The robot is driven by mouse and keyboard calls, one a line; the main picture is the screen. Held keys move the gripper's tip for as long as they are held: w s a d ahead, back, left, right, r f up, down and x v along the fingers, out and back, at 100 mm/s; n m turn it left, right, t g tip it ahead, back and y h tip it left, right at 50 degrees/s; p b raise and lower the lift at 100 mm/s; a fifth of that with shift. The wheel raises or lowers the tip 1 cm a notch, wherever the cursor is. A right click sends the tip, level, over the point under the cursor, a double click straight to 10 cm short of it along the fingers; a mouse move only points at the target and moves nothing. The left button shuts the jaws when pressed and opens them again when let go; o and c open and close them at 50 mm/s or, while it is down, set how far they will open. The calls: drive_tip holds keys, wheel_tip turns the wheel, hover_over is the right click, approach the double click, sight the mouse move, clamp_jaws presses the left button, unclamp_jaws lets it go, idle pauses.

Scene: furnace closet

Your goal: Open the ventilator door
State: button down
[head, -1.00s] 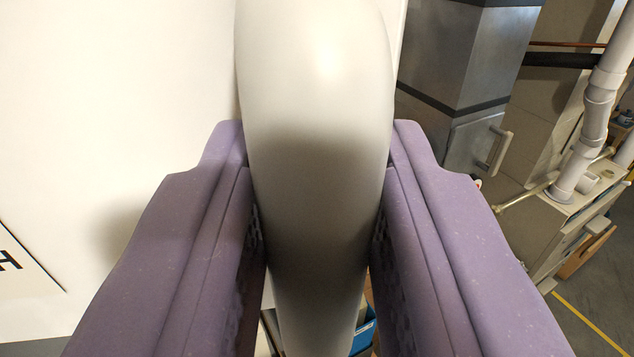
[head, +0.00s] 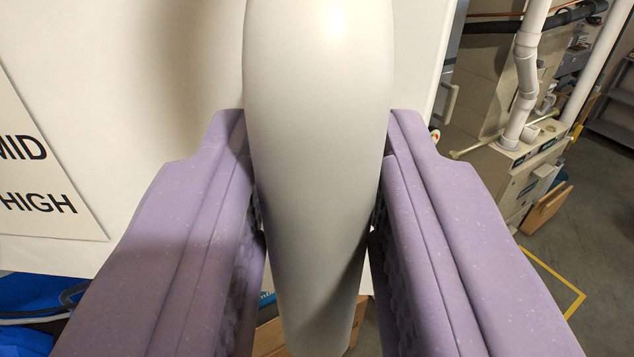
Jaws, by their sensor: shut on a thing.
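My gripper (head: 318,190) has its two purple fingers closed on the left and right sides of a thick, smooth, pale grey handle (head: 318,100). The handle runs up and down through the middle of the head view and hides what lies behind it. Behind it is a large white panel (head: 120,60), which looks like the ventilator door. A sign (head: 40,190) on its left part reads "MID" and "HIGH". The panel's right edge shows just right of the handle, and its lower edge shows at the lower left. Its hinge is not in view.
Right of the panel stand a beige unit (head: 515,185) with white pipes (head: 527,70) and a cardboard box (head: 547,208). Grey floor with a yellow line (head: 560,280) is open at the lower right. Blue material (head: 30,290) and a dark cable lie below the panel at left.

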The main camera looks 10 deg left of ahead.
idle(0.3)
drive_tip(key=c, duration=1)
unclamp_jaws()
drive_tip(key=s, duration=0.5)
drive_tip(key=s+d+b, duration=0.1)
drive_tip(key=s, duration=0.1)
drive_tip(key=shift+s, duration=0.35)
